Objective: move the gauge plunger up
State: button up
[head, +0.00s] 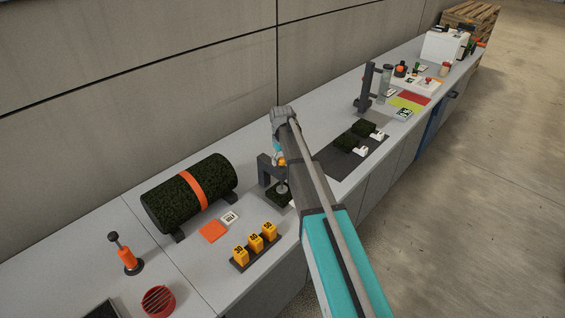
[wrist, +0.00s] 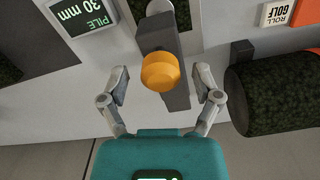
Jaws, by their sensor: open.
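The gauge plunger's round orange knob (wrist: 160,71) sits in the middle of the wrist view, on the grey gauge stand (wrist: 178,98). A display reading "PILE 30 mm" (wrist: 83,18) is beside it. My gripper (wrist: 162,86) is open, with one finger on each side of the knob and a visible gap to both. In the head view the knob (head: 281,161) shows small beside the dark gauge stand (head: 265,171), with a round foot over a turf piece (head: 275,196). My arm hides part of the gauge and most of my gripper there.
A turf roll with an orange band (head: 190,192) lies left of the gauge. Yellow weights (head: 255,244) stand on a dark tray in front. A dark mat (head: 335,163) with turf samples lies right.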

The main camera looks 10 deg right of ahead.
dwell(0.3)
grip_shut()
notch_tip(320, 180, up, 6)
jog(key=p, duration=0.6)
jog(key=shift+w+r+p, duration=0.15)
jog(key=shift+p, duration=0.15)
grip_release()
dwell(0.6)
